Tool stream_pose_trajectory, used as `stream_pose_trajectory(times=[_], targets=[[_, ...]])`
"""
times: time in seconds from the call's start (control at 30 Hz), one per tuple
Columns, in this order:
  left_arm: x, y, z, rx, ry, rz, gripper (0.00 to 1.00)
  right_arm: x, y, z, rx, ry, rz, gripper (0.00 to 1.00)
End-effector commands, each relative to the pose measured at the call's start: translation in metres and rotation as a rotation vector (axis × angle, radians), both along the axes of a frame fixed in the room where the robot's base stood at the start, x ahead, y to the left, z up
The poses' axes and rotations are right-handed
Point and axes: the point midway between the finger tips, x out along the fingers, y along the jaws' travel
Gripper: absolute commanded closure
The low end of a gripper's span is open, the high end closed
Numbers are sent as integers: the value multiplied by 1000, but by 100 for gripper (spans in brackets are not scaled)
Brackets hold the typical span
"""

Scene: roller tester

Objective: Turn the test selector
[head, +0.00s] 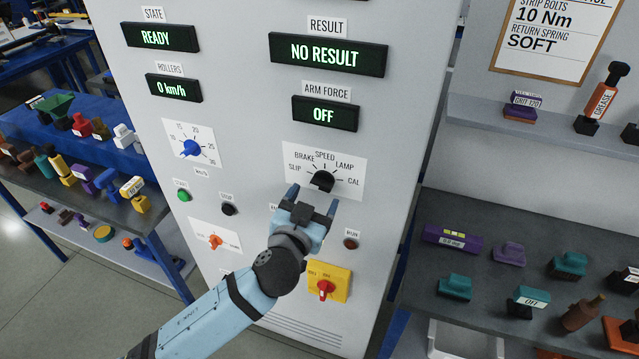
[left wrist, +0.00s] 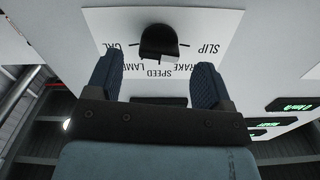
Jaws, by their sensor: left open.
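The test selector (head: 322,181) is a black knob on a white plate with the marks SLIP, BRAKE, SPEED, LAMP and CAL, on the grey cabinet front. I cannot tell surely which mark it points to. My left gripper (head: 313,198) is open and empty just below the knob, its fingers pointing up toward the panel. In the left wrist view the knob (left wrist: 160,42) appears upside down, centred between the two spread fingers (left wrist: 156,78) but slightly past their tips. I see no contact. My right gripper is not in view.
Displays above read READY, NO RESULT, 0 km/h and OFF (head: 325,113). A blue knob (head: 190,148), green button (head: 183,196), black button (head: 229,209), orange knob (head: 215,242) and red switch on yellow (head: 326,288) surround the arm. Shelves with parts (head: 500,220) stand on both sides.

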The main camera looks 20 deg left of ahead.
Motion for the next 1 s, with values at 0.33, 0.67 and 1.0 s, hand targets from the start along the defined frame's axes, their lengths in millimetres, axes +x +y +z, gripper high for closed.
stream_pose_trajectory(times=[0.33, 0.67, 1.0], targets=[[37, -1, 0, 1, 0, 0, 26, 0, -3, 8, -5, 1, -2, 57], [38, -1, 0, 0, 0, 0, 37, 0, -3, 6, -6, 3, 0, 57], [38, -1, 0, 4, 0, 0, 75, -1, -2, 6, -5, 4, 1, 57]])
